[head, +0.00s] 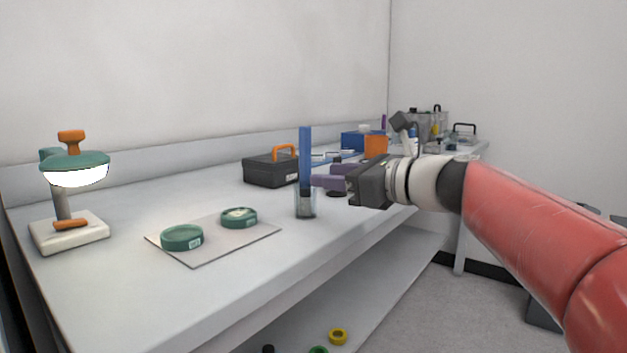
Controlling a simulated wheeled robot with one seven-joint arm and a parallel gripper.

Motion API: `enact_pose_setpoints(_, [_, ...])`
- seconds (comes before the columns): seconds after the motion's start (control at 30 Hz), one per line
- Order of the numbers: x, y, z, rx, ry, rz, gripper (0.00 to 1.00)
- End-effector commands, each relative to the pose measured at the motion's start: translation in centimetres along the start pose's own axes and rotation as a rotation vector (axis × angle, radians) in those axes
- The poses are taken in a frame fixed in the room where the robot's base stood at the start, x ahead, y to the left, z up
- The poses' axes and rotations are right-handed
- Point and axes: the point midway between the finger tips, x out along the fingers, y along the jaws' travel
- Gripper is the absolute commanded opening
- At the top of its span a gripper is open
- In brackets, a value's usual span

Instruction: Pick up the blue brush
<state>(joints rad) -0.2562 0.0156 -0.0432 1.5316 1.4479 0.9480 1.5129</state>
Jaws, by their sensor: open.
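The blue brush (305,155) stands upright in a small clear glass holder (305,210) near the front edge of the white bench. Its blue handle rises well above the holder, and its dark lower end shows inside the glass. My gripper (322,182) is open at the brush's right side, at the height of the lower handle. Its purple fingers point left toward the handle. From this view I cannot tell whether they are around the brush or still apart from it. The far finger is partly hidden.
A mat (213,245) with two green round dishes (182,239) lies left of the holder. A lamp device (72,185) stands at far left. A black case with orange handle (270,170) sits behind the brush. More equipment (425,125) crowds the far end. Bench between mat and lamp is clear.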

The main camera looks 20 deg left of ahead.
Motion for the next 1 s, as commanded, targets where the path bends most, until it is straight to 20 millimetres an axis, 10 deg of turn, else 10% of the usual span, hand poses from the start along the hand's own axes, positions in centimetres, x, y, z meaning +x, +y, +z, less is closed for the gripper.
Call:
enact_pose_setpoints(0.7, [8.6, -0.6, 2.1, 0.150, -0.088, 0.019, 0.43])
enact_pose_setpoints(1.0, [9.4, -0.7, 2.2, 0.149, -0.088, 0.016, 0.43])
